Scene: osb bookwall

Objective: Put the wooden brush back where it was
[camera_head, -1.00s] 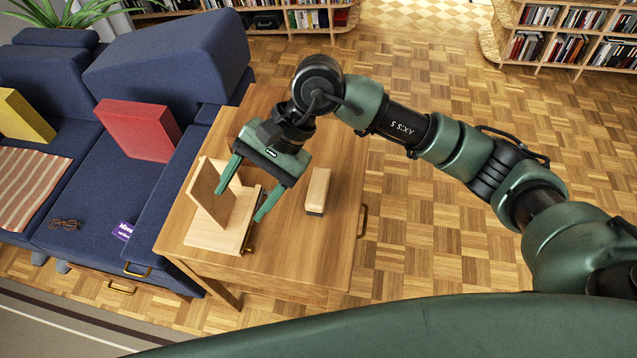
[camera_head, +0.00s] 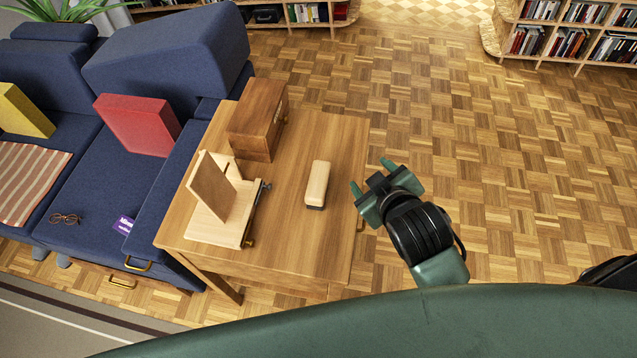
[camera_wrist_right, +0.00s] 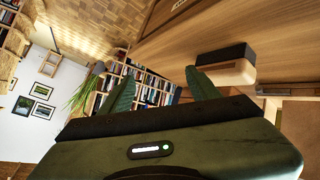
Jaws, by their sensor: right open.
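The wooden brush (camera_head: 318,184) is a pale block with a dark underside. It lies on the wooden table (camera_head: 290,255), right of the middle of its top. In the right wrist view the brush (camera_wrist_right: 227,72) shows its dark strip, close beyond the fingers. My right gripper (camera_head: 369,175) is open and empty at the table's right edge, apart from the brush and to its right. Its green fingers (camera_wrist_right: 160,88) also show in the right wrist view. My left gripper is not in view.
A pale wooden stand with a tilted board (camera_head: 213,186) is on the table's left part. A brown wooden box (camera_head: 257,120) is at the table's far end. A blue sofa (camera_head: 100,200) adjoins the table's left side. Open parquet floor (camera_head: 480,200) lies to the right.

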